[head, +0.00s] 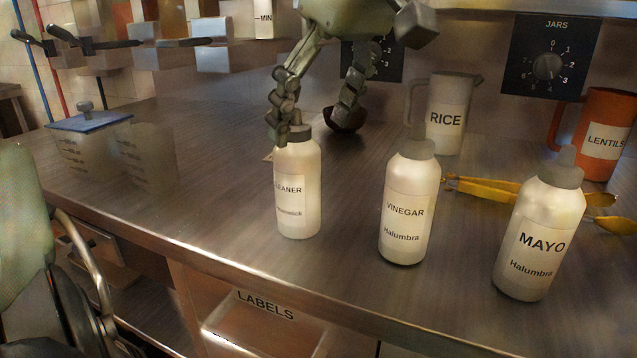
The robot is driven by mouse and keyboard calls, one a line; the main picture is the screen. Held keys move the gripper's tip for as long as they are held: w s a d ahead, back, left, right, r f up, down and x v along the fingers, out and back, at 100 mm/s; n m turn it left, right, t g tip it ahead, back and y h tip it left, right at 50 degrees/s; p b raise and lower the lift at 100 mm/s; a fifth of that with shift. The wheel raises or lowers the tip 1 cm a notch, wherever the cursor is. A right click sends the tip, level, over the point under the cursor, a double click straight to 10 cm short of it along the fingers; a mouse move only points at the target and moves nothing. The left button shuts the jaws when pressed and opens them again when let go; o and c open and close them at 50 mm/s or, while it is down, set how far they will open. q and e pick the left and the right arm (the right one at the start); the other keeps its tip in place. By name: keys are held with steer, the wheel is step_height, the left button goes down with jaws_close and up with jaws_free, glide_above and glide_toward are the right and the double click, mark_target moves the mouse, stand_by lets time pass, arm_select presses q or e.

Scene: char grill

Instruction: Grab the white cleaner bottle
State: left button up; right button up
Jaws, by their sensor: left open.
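The white cleaner bottle (298,205) stands upright on the metal counter, with a grey cap and a label partly reading "CLEANER". My left gripper (312,125) is open above and around the level of its cap. One finger overlaps the left side of the cap in the picture; the other is to the right and looks farther back. I cannot tell whether the finger touches the bottle. My right gripper is not in view.
A vinegar bottle (408,215) and a mayo bottle (538,240) stand to the right. Behind are yellow tongs (485,186), a rice jug (446,110), an orange lentils jug (608,125) and a dark bowl (346,122). A blue-lidded clear container (92,150) stands left. The counter (215,190) left of the cleaner is clear.

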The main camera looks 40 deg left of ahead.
mark_target(297, 159)
arm_select(q)
steer(key=x, duration=0.7)
steer(key=shift+a, duration=0.3)
steer(key=shift+r, duration=0.1)
steer(key=c, duration=1.6)
